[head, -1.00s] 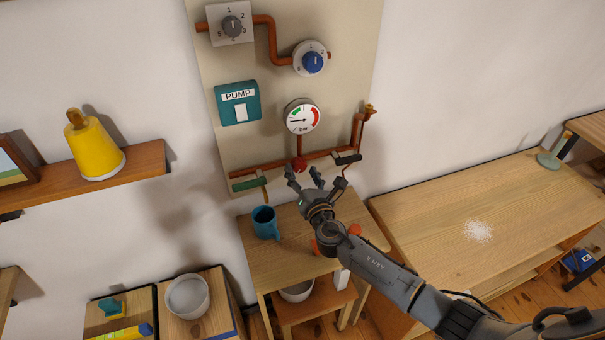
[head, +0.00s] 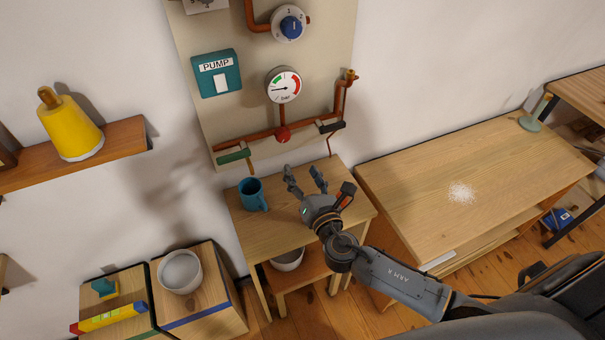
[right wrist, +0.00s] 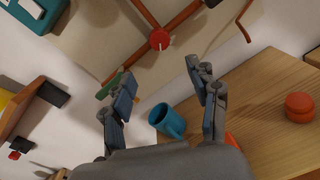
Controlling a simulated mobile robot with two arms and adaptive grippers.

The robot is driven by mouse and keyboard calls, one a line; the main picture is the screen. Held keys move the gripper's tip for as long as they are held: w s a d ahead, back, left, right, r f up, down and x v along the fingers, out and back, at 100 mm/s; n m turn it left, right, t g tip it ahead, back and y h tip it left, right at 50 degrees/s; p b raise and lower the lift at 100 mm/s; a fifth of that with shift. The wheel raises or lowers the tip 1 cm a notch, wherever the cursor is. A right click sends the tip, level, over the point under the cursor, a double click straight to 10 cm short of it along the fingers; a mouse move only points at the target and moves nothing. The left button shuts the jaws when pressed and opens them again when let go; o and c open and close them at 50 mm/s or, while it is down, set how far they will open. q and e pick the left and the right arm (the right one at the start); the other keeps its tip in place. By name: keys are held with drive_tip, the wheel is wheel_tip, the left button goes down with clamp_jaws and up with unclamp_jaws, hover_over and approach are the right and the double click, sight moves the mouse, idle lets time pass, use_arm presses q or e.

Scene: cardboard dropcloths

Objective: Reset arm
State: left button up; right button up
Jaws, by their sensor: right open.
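My right gripper (head: 305,180) is open and empty above the small wooden table (head: 248,232), with its arm coming in from the lower right. In the right wrist view its two fingers (right wrist: 160,90) stand wide apart with nothing between the tips. A blue mug (head: 253,194) stands on the small table to the left of the gripper; it also shows beyond the fingers in the right wrist view (right wrist: 167,120). My left gripper is not in view.
The wall panel carries a pump switch (head: 217,74), a gauge (head: 284,85), and pipes with a red valve (head: 283,135) and a green handle (head: 234,156). A long wooden bench (head: 420,190) with white powder (head: 461,193) stands right. A red round object (right wrist: 299,107) sits on wood.

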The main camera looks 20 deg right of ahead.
idle(0.4)
drive_tip(key=s+d+f+m+g+h, duration=0.25)
drive_tip(key=s+m, duration=0.25)
drive_tip(key=m, duration=0.4)
drive_tip(key=s+d+f+m+g+h, duration=0.25)
drive_tip(key=s+m+g, duration=0.2)
drive_tip(key=m, duration=0.35)
drive_tip(key=s+a+f+m+g+y, duration=0.1)
drive_tip(key=s+a+m+g+y, duration=0.15)
drive_tip(key=s+m, duration=0.5)
drive_tip(key=s+a+f+m+g+y, duration=0.1)
drive_tip(key=s+m+g+y, duration=0.3)
drive_tip(key=s, duration=0.6)
wheel_tip(320, 180, down, 27)
drive_tip(key=s+g+b, duration=0.2)
drive_tip(key=s+d+f+g+h, duration=0.1)
drive_tip(key=s+d+f, duration=0.1)
drive_tip(key=s+f, duration=1.5)
drive_tip(key=shift+d+f+b, duration=0.2)
drive_tip(key=shift+f+b, duration=0.25)
drive_tip(key=shift+f, duration=0.1)
